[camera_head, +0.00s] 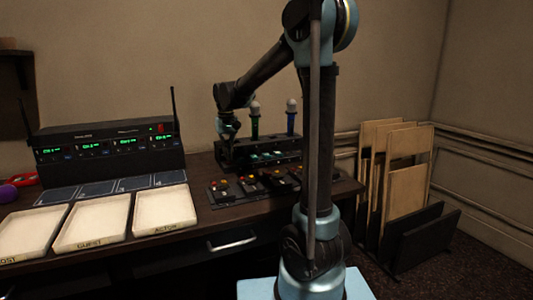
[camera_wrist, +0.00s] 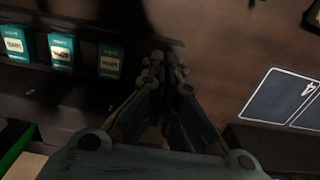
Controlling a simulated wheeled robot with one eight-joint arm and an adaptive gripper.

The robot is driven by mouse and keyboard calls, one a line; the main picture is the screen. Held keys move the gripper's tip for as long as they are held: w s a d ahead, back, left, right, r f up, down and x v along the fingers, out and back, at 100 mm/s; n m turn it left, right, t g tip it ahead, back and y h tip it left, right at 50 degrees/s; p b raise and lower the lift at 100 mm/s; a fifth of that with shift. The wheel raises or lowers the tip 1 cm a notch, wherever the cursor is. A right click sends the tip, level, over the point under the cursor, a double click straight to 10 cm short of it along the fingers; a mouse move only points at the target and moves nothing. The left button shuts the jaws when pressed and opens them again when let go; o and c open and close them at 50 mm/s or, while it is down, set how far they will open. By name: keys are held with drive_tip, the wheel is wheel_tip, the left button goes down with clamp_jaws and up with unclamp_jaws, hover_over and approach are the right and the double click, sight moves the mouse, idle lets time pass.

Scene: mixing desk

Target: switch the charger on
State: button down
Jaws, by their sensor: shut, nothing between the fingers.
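The charger (camera_head: 262,153) appears to be the long black box at the back right of the desk. Two microphones stand upright in it, one with a green band (camera_head: 255,120) and one with a blue band (camera_head: 291,118). I cannot make out the charger's switch or whether the fingers touch anything.
A black receiver unit (camera_head: 108,150) with green displays stands at the left. Pale trays (camera_head: 92,222) line the desk's front, with dark blue cards (camera_head: 98,188) behind. Several small devices (camera_head: 250,181) lie before the charger. A rack of panels (camera_head: 405,185) stands right of the desk.

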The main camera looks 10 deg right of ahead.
drive_tip(key=shift+f, duration=0.95)
idle(1.1)
drive_tip(key=shift+r, duration=3.5)
